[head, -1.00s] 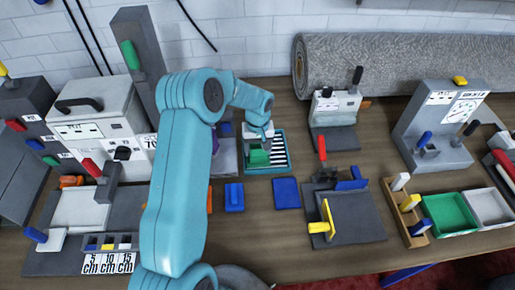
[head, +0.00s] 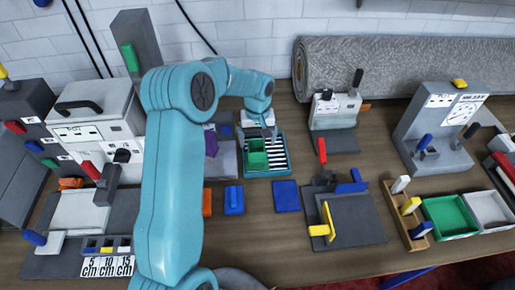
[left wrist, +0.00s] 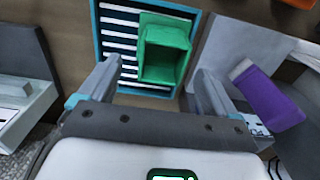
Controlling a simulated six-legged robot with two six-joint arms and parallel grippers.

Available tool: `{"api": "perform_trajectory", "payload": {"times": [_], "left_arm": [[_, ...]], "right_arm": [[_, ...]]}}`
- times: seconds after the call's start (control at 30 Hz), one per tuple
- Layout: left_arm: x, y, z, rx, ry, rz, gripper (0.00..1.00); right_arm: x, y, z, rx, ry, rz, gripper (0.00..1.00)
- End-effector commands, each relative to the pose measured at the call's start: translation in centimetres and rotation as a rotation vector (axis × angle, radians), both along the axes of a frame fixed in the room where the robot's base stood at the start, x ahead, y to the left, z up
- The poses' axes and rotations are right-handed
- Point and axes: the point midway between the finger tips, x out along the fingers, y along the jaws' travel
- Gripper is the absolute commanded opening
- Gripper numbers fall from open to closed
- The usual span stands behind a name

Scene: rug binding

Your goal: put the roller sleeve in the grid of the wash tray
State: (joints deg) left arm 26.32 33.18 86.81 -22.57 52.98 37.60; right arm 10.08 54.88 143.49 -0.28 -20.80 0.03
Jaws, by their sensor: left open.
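The wash tray (head: 265,172) is a teal-rimmed tray with a black and white slatted grid, at the middle of the bench in the head view. A green hollow, box-like piece (head: 257,153), which I take for the roller sleeve, lies on the grid, towards its left side. In the left wrist view the green sleeve (left wrist: 165,52) shows its open hollow and lies over part of the slats of the tray (left wrist: 120,45). My left gripper (head: 268,133) is open and empty at the tray's back edge; its fingers (left wrist: 158,68) are apart, clear of the sleeve. My right gripper is not seen.
A purple piece (head: 211,143) sits on a grey stand left of the tray; it also shows in the left wrist view (left wrist: 268,98). Blue blocks (head: 234,198) and a blue plate (head: 286,195) lie in front. A grey scale-like device (head: 335,108) stands right.

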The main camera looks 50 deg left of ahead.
Motion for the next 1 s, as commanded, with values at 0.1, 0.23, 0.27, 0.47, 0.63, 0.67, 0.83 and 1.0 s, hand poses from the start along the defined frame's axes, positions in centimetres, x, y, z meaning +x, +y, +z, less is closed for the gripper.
{"api": "perform_trajectory", "payload": {"times": [0.1,0.23,0.27,0.47,0.63,0.67,0.83,1.0], "left_arm": [[0.0,0.0,2.8,0.002,-0.003,0.001,0.92],[0.0,0.0,4.8,0.001,-0.002,0.000,0.92],[0.0,0.0,5.1,0.001,-0.001,0.000,0.92],[0.0,0.0,6.0,-0.001,0.001,0.000,0.92],[0.0,0.0,6.0,-0.001,0.001,0.000,0.92],[0.0,0.0,6.0,-0.001,0.001,0.000,0.92],[0.0,0.0,5.9,0.000,0.001,0.000,0.92],[0.0,0.0,5.9,0.000,0.001,0.000,0.92]], "right_arm": [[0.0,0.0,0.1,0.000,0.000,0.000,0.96],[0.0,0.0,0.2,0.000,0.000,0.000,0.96],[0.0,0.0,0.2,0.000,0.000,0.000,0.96],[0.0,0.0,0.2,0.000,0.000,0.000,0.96],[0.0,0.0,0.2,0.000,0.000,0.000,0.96],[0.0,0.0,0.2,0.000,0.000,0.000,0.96],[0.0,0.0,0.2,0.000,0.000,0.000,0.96],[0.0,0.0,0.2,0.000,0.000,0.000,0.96]]}}
